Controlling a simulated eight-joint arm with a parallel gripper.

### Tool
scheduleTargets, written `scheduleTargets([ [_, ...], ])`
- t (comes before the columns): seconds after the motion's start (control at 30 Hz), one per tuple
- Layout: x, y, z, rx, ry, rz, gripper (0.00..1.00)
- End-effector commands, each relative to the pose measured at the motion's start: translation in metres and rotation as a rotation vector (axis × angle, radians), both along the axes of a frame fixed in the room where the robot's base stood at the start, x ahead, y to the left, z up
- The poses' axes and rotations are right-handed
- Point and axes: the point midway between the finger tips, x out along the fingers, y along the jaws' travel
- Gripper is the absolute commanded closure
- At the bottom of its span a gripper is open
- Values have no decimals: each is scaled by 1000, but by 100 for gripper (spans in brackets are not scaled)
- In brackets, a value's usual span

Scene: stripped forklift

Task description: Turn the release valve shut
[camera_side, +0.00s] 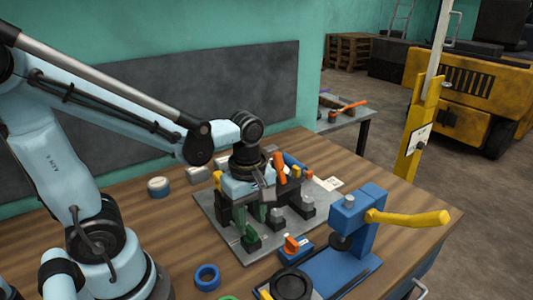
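A grey plate (214,222) on the wooden bench carries a cluster of valve-like fittings with coloured parts. An orange lever (279,168) stands up at the back of the cluster, with a yellow part (294,161) beside it. A green fitting (250,238) is at the front of the plate. A small blue block with an orange knob (292,243) sits at the plate's front right edge. I cannot tell which of these is the release valve. My gripper (266,191) points down over the cluster, close to the orange lever. Its fingers are small and partly hidden, so contact is unclear.
A blue press-like stand with a yellow handle (408,217) is at the right. A blue ring (207,277) and a dark round part (291,285) lie in front. A yellow forklift (460,90) is behind.

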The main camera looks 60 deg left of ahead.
Motion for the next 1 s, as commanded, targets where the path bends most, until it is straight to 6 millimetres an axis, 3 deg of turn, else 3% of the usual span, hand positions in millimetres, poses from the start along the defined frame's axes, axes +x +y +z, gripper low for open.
scheduleTargets([
  [0.3, 0, 0, -22, 0, 0, 0, 62],
  [0.67, 0, 0, -25, 0, 0, 0, 62],
  [0.7, 0, 0, -25, 0, 0, 0, 63],
  [0.93, 0, 0, -25, 0, 0, 0, 98],
  [1.0, 0, 0, -25, 0, 0, 0, 100],
])
